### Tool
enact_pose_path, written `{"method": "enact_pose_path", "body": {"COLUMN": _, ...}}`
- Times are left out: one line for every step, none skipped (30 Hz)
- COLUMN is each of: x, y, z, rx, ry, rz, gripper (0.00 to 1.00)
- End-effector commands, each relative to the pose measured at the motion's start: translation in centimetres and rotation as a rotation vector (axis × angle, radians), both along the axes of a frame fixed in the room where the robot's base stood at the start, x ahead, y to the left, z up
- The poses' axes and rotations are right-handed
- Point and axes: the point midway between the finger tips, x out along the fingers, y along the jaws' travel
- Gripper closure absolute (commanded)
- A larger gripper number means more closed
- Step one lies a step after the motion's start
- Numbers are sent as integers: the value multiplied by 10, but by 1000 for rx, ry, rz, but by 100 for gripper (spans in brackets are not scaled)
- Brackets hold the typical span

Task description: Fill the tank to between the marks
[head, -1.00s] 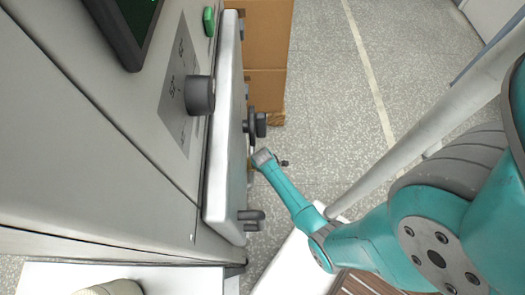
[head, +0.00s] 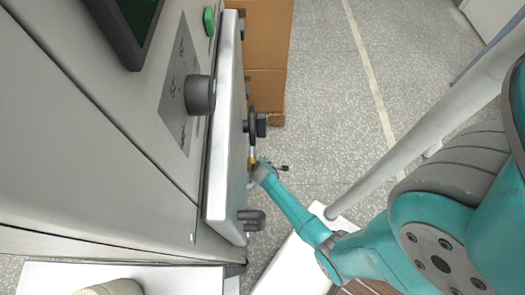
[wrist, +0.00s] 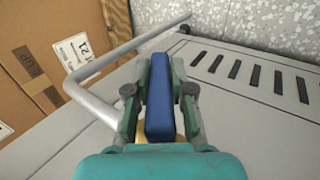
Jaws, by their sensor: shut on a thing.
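My gripper (wrist: 167,105) is shut on a blue handle (wrist: 159,112) in the wrist view, with one finger on each side. A brass-coloured part (wrist: 144,140) shows low between the fingers. The blue handle is not clear in that view. No tank, water level or marks can be made out in either view.
The panel side has a black knob (head: 200,95), a green button (head: 209,21) and a dark handwheel-like fitting (head: 254,125). A cardboard box (head: 265,60) stands behind. In the wrist view, a silver bar (wrist: 95,103) bends close to my gripper's left. Open floor lies right of the box.

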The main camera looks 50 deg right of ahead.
Motion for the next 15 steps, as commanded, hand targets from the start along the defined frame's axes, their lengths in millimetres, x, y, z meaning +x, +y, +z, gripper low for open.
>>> {"method": "enact_pose_path", "body": {"x": 0, "y": -1, "z": 0, "rx": -1, "ry": -1, "rz": 0, "gripper": 100}}
{"method": "enact_pose_path", "body": {"x": 0, "y": -1, "z": 0, "rx": -1, "ry": -1, "rz": 0, "gripper": 73}}
{"method": "enact_pose_path", "body": {"x": 0, "y": -1, "z": 0, "rx": -1, "ry": -1, "rz": 0, "gripper": 63}}
{"method": "enact_pose_path", "body": {"x": 0, "y": 0, "z": 0, "rx": 0, "ry": 0, "rz": 0, "gripper": 55}}
{"method": "enact_pose_path", "body": {"x": 0, "y": 0, "z": 0, "rx": 0, "ry": 0, "rz": 0, "gripper": 52}}
{"method": "enact_pose_path", "body": {"x": 0, "y": 0, "z": 0, "rx": 0, "ry": 0, "rz": 0, "gripper": 52}}
{"method": "enact_pose_path", "body": {"x": 0, "y": 0, "z": 0, "rx": 0, "ry": 0, "rz": 0, "gripper": 52}}
{"method": "enact_pose_path", "body": {"x": 0, "y": 0, "z": 0, "rx": 0, "ry": 0, "rz": 0, "gripper": 52}}
{"method": "enact_pose_path", "body": {"x": 0, "y": 0, "z": 0, "rx": 0, "ry": 0, "rz": 0, "gripper": 52}}
{"method": "enact_pose_path", "body": {"x": 0, "y": 0, "z": 0, "rx": 0, "ry": 0, "rz": 0, "gripper": 52}}
{"method": "enact_pose_path", "body": {"x": 0, "y": 0, "z": 0, "rx": 0, "ry": 0, "rz": 0, "gripper": 52}}
{"method": "enact_pose_path", "body": {"x": 0, "y": 0, "z": 0, "rx": 0, "ry": 0, "rz": 0, "gripper": 52}}
{"method": "enact_pose_path", "body": {"x": 0, "y": 0, "z": 0, "rx": 0, "ry": 0, "rz": 0, "gripper": 52}}
{"method": "enact_pose_path", "body": {"x": 0, "y": 0, "z": 0, "rx": 0, "ry": 0, "rz": 0, "gripper": 52}}
{"method": "enact_pose_path", "body": {"x": -1, "y": 1, "z": 1, "rx": 0, "ry": 0, "rz": 0, "gripper": 52}}
